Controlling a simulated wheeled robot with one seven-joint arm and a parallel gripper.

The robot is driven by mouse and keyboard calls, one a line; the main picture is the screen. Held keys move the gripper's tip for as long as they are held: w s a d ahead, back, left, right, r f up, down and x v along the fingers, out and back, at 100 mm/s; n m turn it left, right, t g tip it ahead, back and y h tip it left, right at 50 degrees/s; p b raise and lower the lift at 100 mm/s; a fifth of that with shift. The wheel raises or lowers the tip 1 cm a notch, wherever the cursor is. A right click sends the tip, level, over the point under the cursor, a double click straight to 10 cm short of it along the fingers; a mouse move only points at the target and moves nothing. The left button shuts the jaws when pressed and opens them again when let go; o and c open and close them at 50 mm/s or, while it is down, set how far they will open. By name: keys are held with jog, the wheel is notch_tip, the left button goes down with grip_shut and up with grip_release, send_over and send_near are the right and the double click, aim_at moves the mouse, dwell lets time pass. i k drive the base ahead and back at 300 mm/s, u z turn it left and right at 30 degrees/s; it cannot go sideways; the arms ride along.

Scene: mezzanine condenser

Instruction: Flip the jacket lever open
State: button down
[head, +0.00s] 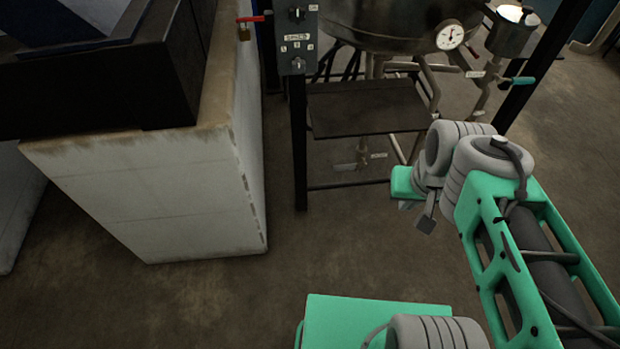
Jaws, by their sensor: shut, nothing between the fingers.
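Several levers show in the head view, and their labels are too small to read, so I cannot tell which is the jacket lever. A teal-handled lever (520,80) sits on the pipework at the upper right, below a metal canister. A red-handled lever (250,18) is at the upper left, beside the control box. A pale lever (345,167) is low under the vessel stand. My gripper (424,222) is shut and empty, pointing down in front of the stand, apart from all the levers. My wrist hides part of the pipes behind it.
A steel vessel (385,22) with a round gauge (450,35) stands at the back, over a dark shelf (365,108). A control box (297,35) is on a black post. A white block wall (150,190) stands left. The floor between is clear.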

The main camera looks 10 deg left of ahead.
aim_at(346, 167)
jog(key=u, duration=1)
jog(key=i, duration=1)
